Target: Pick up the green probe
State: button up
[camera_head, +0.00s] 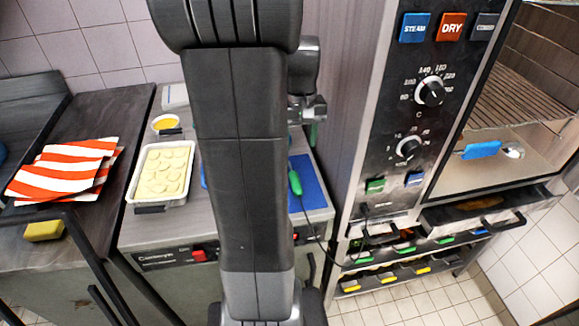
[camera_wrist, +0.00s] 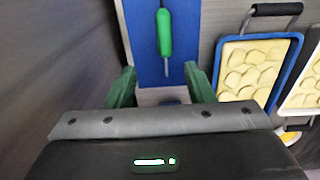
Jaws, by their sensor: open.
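The green probe (camera_head: 295,183) lies on a blue mat (camera_head: 311,196) at the right end of the counter, just right of my arm, with a dark cable running towards the oven. In the wrist view the green handle (camera_wrist: 164,33) lies lengthwise on the blue mat (camera_wrist: 141,50), its thin metal tip pointing towards my gripper. My gripper (camera_wrist: 161,86) is open and empty, with its two green fingers spread either side of the probe's line. The handle is beyond the fingertips, not between them. In the head view my arm hides most of the gripper.
A white tray of pale slices (camera_head: 134,192) stands left of my arm; a blue-rimmed tray (camera_wrist: 226,49) is right of the mat in the wrist view. The oven panel (camera_head: 392,120) rises at right, above an open drawer (camera_head: 450,218). A striped cloth (camera_head: 65,172) lies far left.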

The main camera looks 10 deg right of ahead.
send_over(298, 180)
notch_tip(298, 180, down, 8)
jog(key=shift+r, duration=0.1)
jog(key=shift+a+f+p, duration=0.15)
jog(key=shift+f+p, duration=0.2)
jog(key=shift+f, duration=1)
jog(key=shift+a+f+p, duration=0.15)
jog(key=shift+f+p, duration=0.15)
jog(key=shift+f, duration=1.05)
jog(key=shift+w, duration=0.1)
grip_shut()
jog(key=shift+r, duration=0.1)
